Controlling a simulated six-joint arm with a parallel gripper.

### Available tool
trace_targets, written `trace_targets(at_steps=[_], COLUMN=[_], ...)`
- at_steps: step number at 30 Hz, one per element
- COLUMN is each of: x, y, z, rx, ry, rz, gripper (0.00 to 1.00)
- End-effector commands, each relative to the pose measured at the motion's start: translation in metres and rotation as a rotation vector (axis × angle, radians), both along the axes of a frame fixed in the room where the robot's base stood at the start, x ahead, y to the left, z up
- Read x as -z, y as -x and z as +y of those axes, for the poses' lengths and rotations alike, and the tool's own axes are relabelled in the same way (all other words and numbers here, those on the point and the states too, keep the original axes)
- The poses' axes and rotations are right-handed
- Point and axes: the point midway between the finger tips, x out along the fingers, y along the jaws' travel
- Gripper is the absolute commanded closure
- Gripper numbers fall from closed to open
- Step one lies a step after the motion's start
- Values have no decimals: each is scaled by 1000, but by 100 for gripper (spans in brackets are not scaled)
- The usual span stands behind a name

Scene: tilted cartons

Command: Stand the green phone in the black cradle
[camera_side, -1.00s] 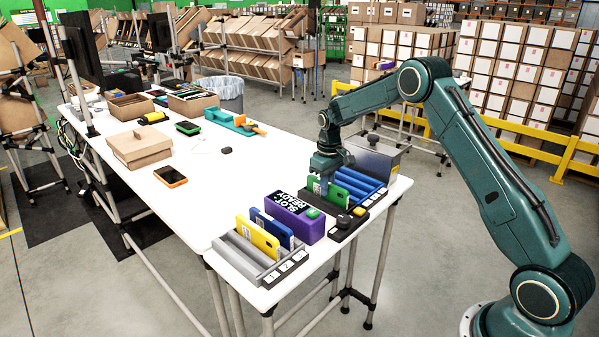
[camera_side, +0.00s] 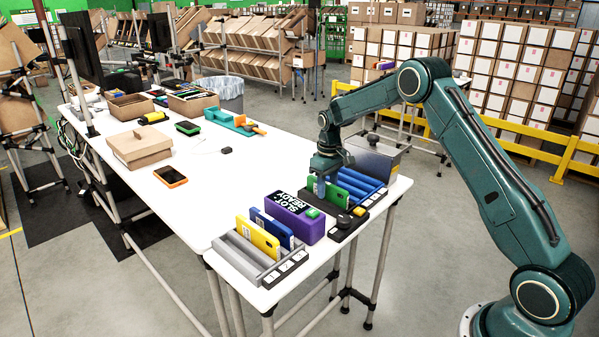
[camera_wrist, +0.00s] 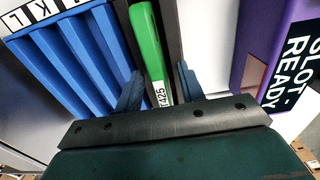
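The green phone (camera_side: 313,184) stands on edge in the black cradle (camera_side: 347,226), between the purple box and the blue rack. In the wrist view the green phone (camera_wrist: 149,45) sits between the dark cradle walls (camera_wrist: 174,38), its white label partly visible. My gripper (camera_side: 321,188) is over the phone. In the wrist view my gripper (camera_wrist: 160,88) has one finger on each side of the phone, with narrow gaps showing, so it looks open. The phone's lower edge is hidden.
The purple "SLOT-READY" box (camera_side: 290,222) stands left of the cradle, the blue slotted rack (camera_side: 362,184) right of it. A grey rack (camera_side: 240,262) sits at the front corner, with a yellow phone (camera_side: 258,237) and blue phone (camera_side: 272,229). A metal box (camera_side: 373,155) is behind.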

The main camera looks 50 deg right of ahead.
Motion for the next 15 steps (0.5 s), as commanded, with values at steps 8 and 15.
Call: trace_targets(at_steps=[8,15], x=[-14,-46], y=[-1,-1], z=[0,0], rx=[0,0], ry=[1,2], rz=[-3,-5], gripper=[61,61])
